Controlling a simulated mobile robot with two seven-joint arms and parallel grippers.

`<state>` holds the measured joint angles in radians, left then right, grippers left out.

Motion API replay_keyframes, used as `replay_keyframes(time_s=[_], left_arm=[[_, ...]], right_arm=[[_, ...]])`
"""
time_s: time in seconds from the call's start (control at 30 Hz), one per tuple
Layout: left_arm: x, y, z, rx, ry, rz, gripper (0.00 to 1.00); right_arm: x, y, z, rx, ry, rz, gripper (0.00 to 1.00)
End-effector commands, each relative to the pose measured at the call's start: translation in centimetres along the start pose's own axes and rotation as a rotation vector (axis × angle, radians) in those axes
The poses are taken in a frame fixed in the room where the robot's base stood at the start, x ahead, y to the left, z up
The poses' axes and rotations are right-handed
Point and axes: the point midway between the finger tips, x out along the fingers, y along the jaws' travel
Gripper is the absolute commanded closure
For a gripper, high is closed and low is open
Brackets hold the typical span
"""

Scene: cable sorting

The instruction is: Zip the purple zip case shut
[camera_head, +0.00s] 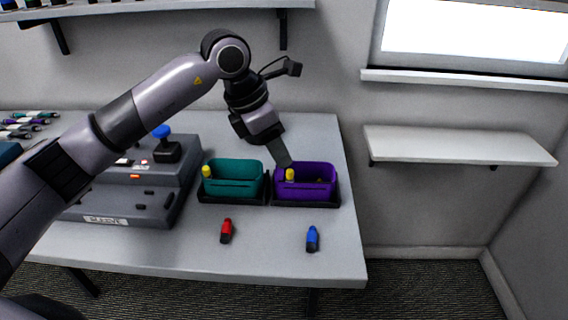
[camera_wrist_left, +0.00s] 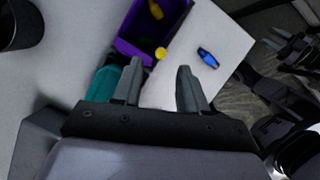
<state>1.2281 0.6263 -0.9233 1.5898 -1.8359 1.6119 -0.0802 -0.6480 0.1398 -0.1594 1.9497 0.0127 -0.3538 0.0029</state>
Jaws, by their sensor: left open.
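The purple zip case (camera_head: 318,190) stands open-topped in a black tray at the table's right, with a yellow tab (camera_head: 290,175) at its left back corner. In the left wrist view the purple case (camera_wrist_left: 137,47) shows at the top, with the yellow tab (camera_wrist_left: 161,53) at its near corner and something yellow inside. My left gripper (camera_head: 286,164) points down just above the tab. In its wrist view the left gripper (camera_wrist_left: 157,80) is open, with nothing between the fingers. Dark jointed parts at that view's right edge may be my right gripper (camera_wrist_left: 285,45); its jaws are unclear.
A teal case (camera_head: 236,180) with a yellow tab stands just left of the purple one. A red item (camera_head: 226,231) and a blue item (camera_head: 312,239) lie in front. A grey device (camera_head: 165,185) with a blue-topped knob stands left. The table's front strip is mostly clear.

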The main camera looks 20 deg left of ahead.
Motion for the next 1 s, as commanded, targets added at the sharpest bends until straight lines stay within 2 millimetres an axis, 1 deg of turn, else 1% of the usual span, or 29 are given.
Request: replay_keyframes(time_s=[0.03, 0.1, 0.3, 0.43, 0.67, 0.7, 0.77, 0.8, 0.83, 1.0], left_arm=[[0.9, -0.1, 0.0, 0.0, 0.002, -0.004, 0.57], [2.0, -0.1, 0.0, -0.001, 0.002, -0.005, 0.57], [4.6, -0.1, 0.1, 0.0, -0.001, -0.005, 0.57], [5.3, -0.1, 0.1, 0.0, -0.003, -0.003, 0.57], [5.4, -0.1, 0.1, 0.001, -0.003, -0.003, 0.57], [5.4, -0.1, 0.1, 0.0, -0.003, -0.003, 0.64], [5.4, -0.1, 0.1, 0.0, -0.003, -0.004, 0.84], [5.4, -0.1, 0.1, 0.001, -0.003, -0.004, 0.97], [5.4, -0.1, 0.1, 0.001, -0.003, -0.003, 1.0], [5.4, -0.1, 0.1, 0.001, -0.004, -0.004, 1.0]], right_arm=[[-0.1, 0.0, -0.1, 0.0, 0.0, 0.0, 0.57], [-0.2, 0.0, -0.2, 0.0, -0.001, 0.0, 0.57], [-0.3, 0.0, -0.4, 0.0, -0.001, 0.0, 0.57], [-0.4, 0.0, -0.4, 0.0, -0.001, 0.0, 0.57], [-0.3, 0.0, -0.4, 0.0, -0.001, 0.0, 0.57], [-0.3, 0.0, -0.4, 0.0, -0.001, 0.0, 0.57], [-0.3, 0.0, -0.4, 0.0, -0.002, 0.0, 0.57], [-0.4, 0.0, -0.4, 0.0, -0.002, 0.0, 0.57], [-0.4, 0.0, -0.4, 0.0, -0.002, 0.0, 0.57], [-0.3, 0.0, -0.3, 0.0, -0.002, 0.0, 0.57]])
